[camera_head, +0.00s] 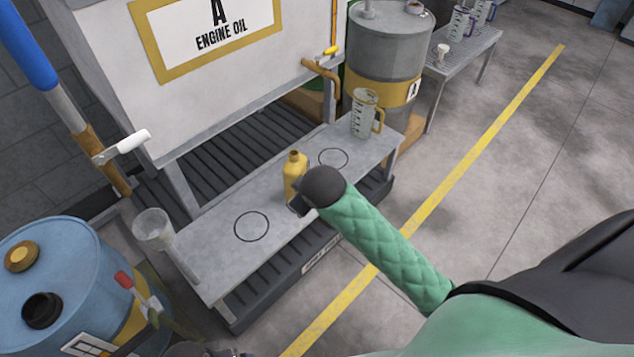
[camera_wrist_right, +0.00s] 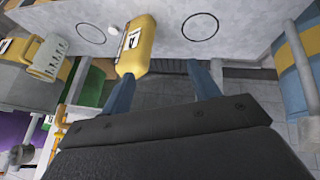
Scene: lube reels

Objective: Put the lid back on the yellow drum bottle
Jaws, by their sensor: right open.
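The yellow bottle (camera_head: 293,178) stands upright on the grey metal bench, between two black circles. Its neck shows at the top in the head view. In the right wrist view the bottle (camera_wrist_right: 142,48) is at upper centre, close to the left finger. A small white round piece (camera_wrist_right: 113,29) lies on the bench beside the bottle there; it may be the lid, but I cannot tell. My right gripper (camera_head: 305,203) is just right of the bottle, partly hidden by my dark wrist. Its fingers (camera_wrist_right: 165,84) are spread apart and look empty.
A clear jug (camera_head: 364,114) with a yellow handle stands at the bench's right end, before a grey drum (camera_head: 388,48). A clear funnel-like vessel (camera_head: 153,229) is at the left end, near a blue drum (camera_head: 62,265). An engine oil tank (camera_head: 130,100) rises behind the bench.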

